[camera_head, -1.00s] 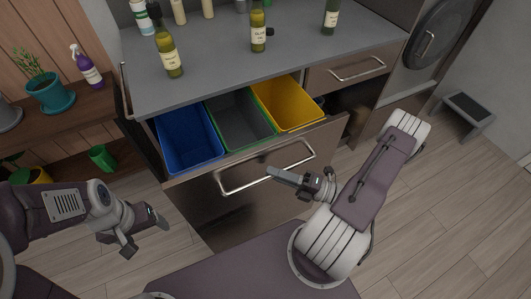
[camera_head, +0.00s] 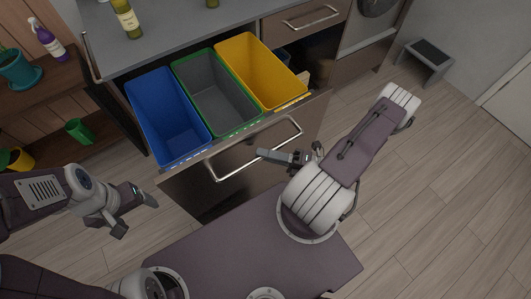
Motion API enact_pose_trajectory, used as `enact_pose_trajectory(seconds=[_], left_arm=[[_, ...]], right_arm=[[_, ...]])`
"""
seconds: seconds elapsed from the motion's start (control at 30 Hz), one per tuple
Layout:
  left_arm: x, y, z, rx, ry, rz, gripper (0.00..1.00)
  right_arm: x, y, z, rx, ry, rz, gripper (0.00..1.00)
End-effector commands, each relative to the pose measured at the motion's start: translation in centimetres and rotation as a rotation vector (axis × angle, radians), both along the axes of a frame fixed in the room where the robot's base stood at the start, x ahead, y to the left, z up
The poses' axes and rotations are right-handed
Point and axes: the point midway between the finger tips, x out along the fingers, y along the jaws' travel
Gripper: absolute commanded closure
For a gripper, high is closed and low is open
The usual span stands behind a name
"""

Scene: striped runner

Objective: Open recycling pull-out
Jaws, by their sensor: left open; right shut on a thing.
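The recycling pull-out (camera_head: 258,158) stands drawn out from under the grey counter. It holds a blue bin (camera_head: 168,118), a grey bin with a green rim (camera_head: 215,92) and a yellow bin (camera_head: 258,72), all looking empty. Its metal bar handle (camera_head: 228,172) runs across the front. My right gripper (camera_head: 270,155) is at the handle's right part and is shut on it; the fingers partly hide the contact. My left gripper (camera_head: 137,207) is open and empty, to the left of the pull-out's front, apart from it.
Bottles (camera_head: 127,20) stand on the counter (camera_head: 175,35). A closed drawer (camera_head: 303,20) is right of the pull-out. A shelf with a spray bottle (camera_head: 47,40) and plant pot (camera_head: 20,70) is at left. A grey stool (camera_head: 426,57) stands right; floor there is clear.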

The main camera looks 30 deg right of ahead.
Motion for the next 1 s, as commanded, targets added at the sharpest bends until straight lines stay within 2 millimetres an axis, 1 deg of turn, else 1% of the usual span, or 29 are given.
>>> enact_pose_trajectory(seconds=[0.2, 0.23, 0.3, 0.57, 0.67, 0.77, 0.9, 1.0], left_arm=[[0.0, 0.0, 0.0, 0.0, 0.0, 0.0, 0.22], [0.0, 0.0, 0.0, 0.0, 0.0, 0.0, 0.22], [0.0, 0.0, 0.0, 0.0, 0.0, 0.0, 0.22], [0.0, 0.0, 0.0, 0.0, 0.0, 0.0, 0.22], [0.0, 0.0, -0.1, 0.0, 0.0, 0.0, 0.22], [0.0, 0.0, -0.2, 0.0, 0.0, 0.0, 0.22], [0.0, 0.0, -0.4, 0.0, 0.0, 0.0, 0.22], [0.0, 0.0, -0.6, 0.0, 0.0, 0.0, 0.22]], right_arm=[[0.0, 0.0, 0.0, 0.0, 0.001, -0.001, 1.0], [0.0, 0.0, 0.0, 0.0, 0.001, -0.002, 0.8], [0.0, 0.0, 0.0, 0.0, 0.001, -0.002, 0.64], [0.0, 0.0, 0.0, 0.001, 0.001, -0.002, 0.64], [-0.3, -0.6, -0.1, -0.001, -0.001, -0.004, 0.64], [-1.6, -2.0, -0.5, -0.005, -0.001, -0.009, 0.64], [-3.8, -4.4, -1.0, -0.005, -0.001, -0.009, 0.64], [-5.0, -5.6, -1.2, -0.002, 0.001, -0.007, 0.64]])
